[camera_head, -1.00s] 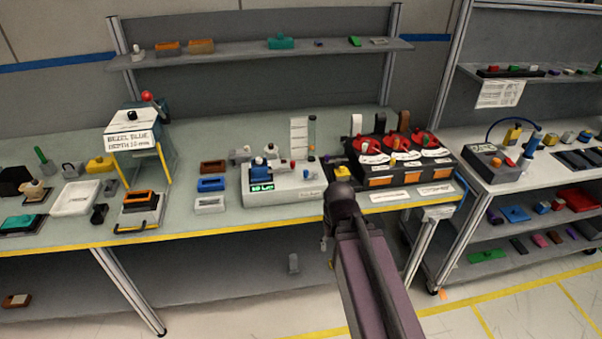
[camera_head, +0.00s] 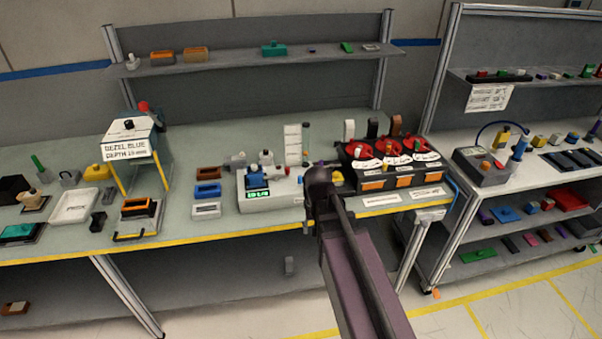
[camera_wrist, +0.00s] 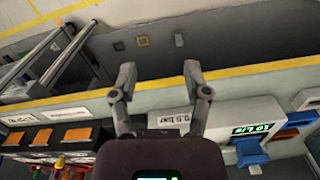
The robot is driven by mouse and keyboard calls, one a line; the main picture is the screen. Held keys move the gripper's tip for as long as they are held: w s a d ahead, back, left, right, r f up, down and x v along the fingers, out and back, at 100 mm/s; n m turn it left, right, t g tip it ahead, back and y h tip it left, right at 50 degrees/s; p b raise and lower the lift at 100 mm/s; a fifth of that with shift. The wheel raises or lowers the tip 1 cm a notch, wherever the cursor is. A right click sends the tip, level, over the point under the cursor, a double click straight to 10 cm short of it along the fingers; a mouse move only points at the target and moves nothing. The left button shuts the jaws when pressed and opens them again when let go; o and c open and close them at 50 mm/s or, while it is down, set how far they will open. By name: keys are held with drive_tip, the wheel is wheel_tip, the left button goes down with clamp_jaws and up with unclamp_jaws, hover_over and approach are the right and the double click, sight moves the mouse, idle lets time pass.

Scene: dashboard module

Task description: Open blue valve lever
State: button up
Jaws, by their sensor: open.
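My gripper (camera_wrist: 159,73) is open and empty in the wrist view, its fingers apart near the yellow front edge of the bench. In the head view my arm hides most of it. A white device (camera_head: 283,198) with a green display stands left of my arm. It carries a blue part (camera_head: 262,179) with a white top, also seen in the wrist view (camera_wrist: 249,151), right of my gripper and apart from it. I cannot tell whether this part is the blue valve lever. An upright blue piece (camera_head: 521,147) stands on the right bench, far from my gripper.
A black module (camera_head: 391,166) with red dials and orange fronts stands right of the white device. Small trays (camera_head: 207,190) and a labelled stand (camera_head: 128,148) lie to the left. A shelf (camera_head: 220,60) runs above the bench. The floor in front is clear.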

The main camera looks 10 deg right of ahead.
sight(300, 176)
drive_tip(key=w+r+m+p, duration=0.4)
drive_tip(key=w+r+p, duration=0.2)
drive_tip(key=w, duration=0.5)
drive_tip(key=w+r+m+p, duration=0.4)
drive_tip(key=w+r+p, duration=0.2)
drive_tip(key=w, duration=0.6)
drive_tip(key=shift+w+r, duration=0.25)
drive_tip(key=shift+r, duration=0.6)
drive_tip(key=shift+f, duration=0.1)
wheel_tip(300, 176, down, 14)
drive_tip(key=b, duration=1.3)
drive_tip(key=shift+r, duration=0.2)
clamp_jaws()
